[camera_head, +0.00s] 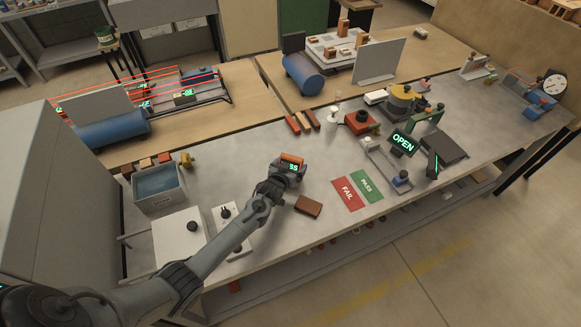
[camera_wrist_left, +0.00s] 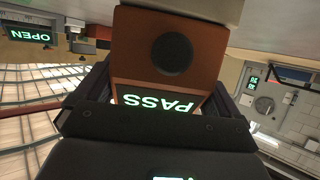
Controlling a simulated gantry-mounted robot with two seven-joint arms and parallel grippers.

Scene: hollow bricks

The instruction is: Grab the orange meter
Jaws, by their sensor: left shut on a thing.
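My left gripper (camera_head: 277,180) comes in from the lower left over the grey bench. It is shut on the orange meter (camera_head: 292,158), which shows an orange top and a dark front with a green readout, partly hidden by the gripper. In the left wrist view the orange meter (camera_wrist_left: 135,45) sits between the jaws (camera_wrist_left: 155,108). It has a round dark disc on its face and a green "PASS" readout, upside down in this view. I cannot tell whether it touches the bench. My right gripper is not in view.
A brown brick (camera_head: 308,206) lies just right of the gripper, near red FAIL (camera_head: 348,194) and green PASS (camera_head: 367,185) mats. A water tank (camera_head: 158,188) stands left. A red-orange block (camera_head: 359,125) and an OPEN display (camera_head: 402,142) stand farther right.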

